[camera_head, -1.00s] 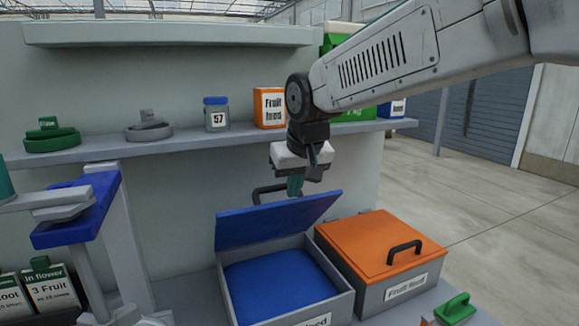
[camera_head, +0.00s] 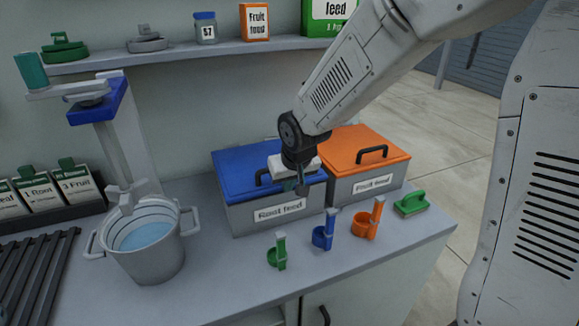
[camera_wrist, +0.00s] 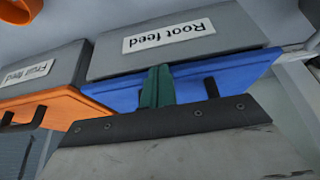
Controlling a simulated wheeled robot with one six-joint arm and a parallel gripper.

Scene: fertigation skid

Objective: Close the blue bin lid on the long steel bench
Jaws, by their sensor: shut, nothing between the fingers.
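The blue bin lid (camera_head: 238,168) lies down flat over the grey bin labelled "Root feed" (camera_head: 275,212) on the steel bench (camera_head: 205,262). Its dark handle shows at the lid's front, partly behind my gripper. My gripper (camera_head: 300,187) is shut and empty, at the front right part of the blue lid. In the wrist view its teal fingers (camera_wrist: 157,88) are together in front of the blue lid (camera_wrist: 195,82), by the handle (camera_wrist: 211,88). I cannot tell whether the fingers touch the lid.
A closed orange-lidded bin (camera_head: 362,150) stands close on the right. A bucket of water (camera_head: 147,245) stands left. A shelf (camera_head: 180,57) runs behind.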

